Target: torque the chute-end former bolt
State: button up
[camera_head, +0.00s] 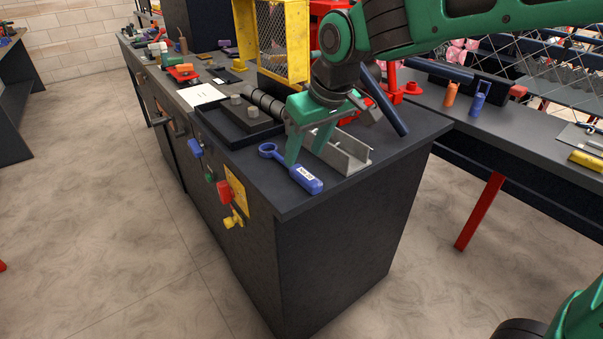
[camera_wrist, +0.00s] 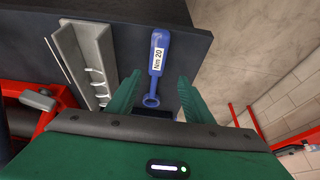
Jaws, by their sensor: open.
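A blue wrench (camera_head: 294,168) with a ring end and a white label lies on the near corner of the dark bench top. In the wrist view the same wrench (camera_wrist: 160,52) reads "Nm 20", ring end toward me. My gripper (camera_head: 305,155) is open above the bench beside the ring end; its fingers (camera_wrist: 158,82) stand to either side of the wrench in the wrist view, with nothing held. A grey metal channel, seemingly the chute (camera_head: 346,157), lies right of the wrench. A dark ribbed cylinder (camera_head: 263,100) lies behind, partly hidden. I cannot make out the former bolt.
A dark tray (camera_head: 228,137) with grey round pieces sits left of my gripper. A yellow mesh guard (camera_head: 283,40) and red machine parts (camera_head: 411,88) stand behind. The floor (camera_head: 120,220) to the left is clear.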

aim_at(300, 169)
jog(key=x, duration=0.7)
jog(key=shift+w+d+f, duration=0.1)
jog(key=shift+w+d, duration=0.15)
jog(key=shift+d, duration=0.1)
grip_shut()
